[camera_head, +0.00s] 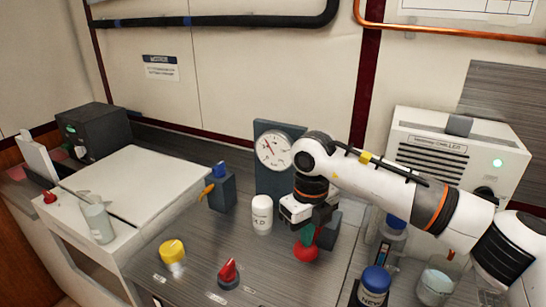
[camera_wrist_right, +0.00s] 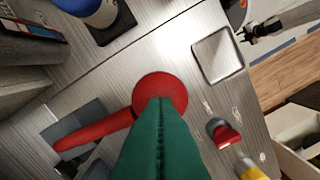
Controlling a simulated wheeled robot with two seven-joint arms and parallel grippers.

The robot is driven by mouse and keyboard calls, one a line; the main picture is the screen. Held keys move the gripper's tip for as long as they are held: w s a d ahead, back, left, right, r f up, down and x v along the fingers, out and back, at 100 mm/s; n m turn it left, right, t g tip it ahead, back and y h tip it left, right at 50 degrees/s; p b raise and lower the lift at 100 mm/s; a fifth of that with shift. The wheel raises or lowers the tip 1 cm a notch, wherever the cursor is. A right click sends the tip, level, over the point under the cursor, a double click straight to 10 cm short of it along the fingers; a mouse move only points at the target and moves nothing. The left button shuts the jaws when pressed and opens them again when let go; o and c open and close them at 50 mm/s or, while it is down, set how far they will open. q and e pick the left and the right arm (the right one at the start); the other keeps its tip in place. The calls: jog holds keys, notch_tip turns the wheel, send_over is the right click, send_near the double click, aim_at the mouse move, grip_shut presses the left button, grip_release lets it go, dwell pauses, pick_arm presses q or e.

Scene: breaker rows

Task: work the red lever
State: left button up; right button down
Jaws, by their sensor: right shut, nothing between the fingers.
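The red lever (camera_head: 305,252) shows low beneath my right gripper in the head view. In the right wrist view it is a red arm (camera_wrist_right: 90,138) ending in a round red knob, reaching out from a grey base (camera_wrist_right: 62,132). My right gripper (camera_head: 308,236) has green fingers, shut and empty, pointing down at the knob. In the wrist view the green fingers (camera_wrist_right: 158,135) overlap the knob and hide part of it. I cannot tell whether they touch it. My left gripper is not in view.
A white bottle (camera_head: 262,215), a gauge panel (camera_head: 275,150) and a dark box with an orange handle (camera_head: 221,190) stand left of the arm. A red switch (camera_head: 229,273) and a yellow knob (camera_head: 172,253) sit in front. A blue-lidded jar (camera_head: 374,283) is at right.

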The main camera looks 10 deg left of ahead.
jog(key=shift+s+f+b, duration=0.1)
jog(key=shift+f+b, duration=1.35)
jog(key=shift+f, duration=0.55)
jog(key=shift+r, duration=0.1)
jog(key=shift+r+p, duration=0.45)
jog(key=shift+r, duration=0.15)
jog(key=shift+r+p, duration=0.85)
jog(key=shift+r, duration=1.1)
jog(key=shift+r+p, duration=1.3)
jog(key=shift+r, duration=1.2)
